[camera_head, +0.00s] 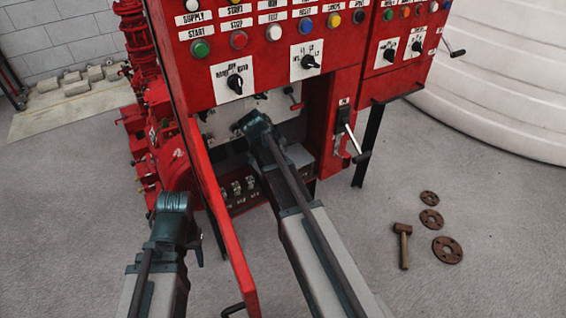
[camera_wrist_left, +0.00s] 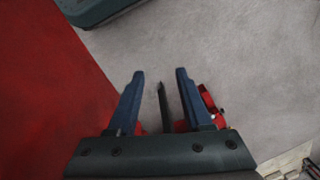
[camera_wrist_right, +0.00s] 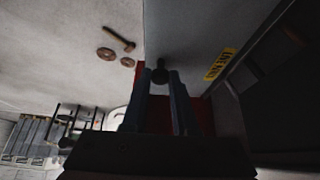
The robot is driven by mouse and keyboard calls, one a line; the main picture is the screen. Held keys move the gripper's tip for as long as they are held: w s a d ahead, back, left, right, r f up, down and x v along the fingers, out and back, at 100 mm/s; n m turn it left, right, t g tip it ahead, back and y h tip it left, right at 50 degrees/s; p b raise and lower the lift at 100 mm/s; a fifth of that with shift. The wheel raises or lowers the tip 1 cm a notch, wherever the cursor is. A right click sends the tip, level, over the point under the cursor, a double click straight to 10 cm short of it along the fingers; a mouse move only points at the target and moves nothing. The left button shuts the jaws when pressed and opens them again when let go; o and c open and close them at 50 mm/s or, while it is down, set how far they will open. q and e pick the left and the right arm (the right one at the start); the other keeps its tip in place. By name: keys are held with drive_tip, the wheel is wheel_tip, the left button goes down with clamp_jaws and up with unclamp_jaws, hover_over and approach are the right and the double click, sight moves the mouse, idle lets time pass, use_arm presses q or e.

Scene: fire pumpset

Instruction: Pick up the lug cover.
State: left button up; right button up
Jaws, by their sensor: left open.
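I cannot pick out the lug cover for certain. Small pale terminal parts (camera_head: 238,188) sit in a row low inside the open red cabinet. My left gripper (camera_head: 196,246) hangs left of the cabinet's open door, pointing down; in the left wrist view its fingers (camera_wrist_left: 158,80) are apart with nothing held. My right arm reaches into the cabinet opening, and its fingers are hidden in the head view. In the right wrist view the right fingers (camera_wrist_right: 161,75) stand a little apart, with a dark round-headed part (camera_wrist_right: 160,72) at their tips; whether they grip it is unclear.
The red door (camera_head: 222,210) stands open between my arms. A lever handle (camera_head: 350,135) sticks out right of the opening. A hammer (camera_head: 403,245) and rusty flanges (camera_head: 447,250) lie on the floor at right. Red pump piping (camera_head: 150,130) stands behind left.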

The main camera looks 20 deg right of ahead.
clamp_jaws()
drive_tip(key=shift+r, duration=0.1)
wheel_tip(320, 180, up, 2)
drive_tip(key=shift+r+p, duration=0.1)
drive_tip(key=shift+p, duration=1.1)
drive_tip(key=shift+r+p, duration=0.9)
drive_tip(key=s, duration=1.6)
drive_tip(key=shift+r+p, duration=0.4)
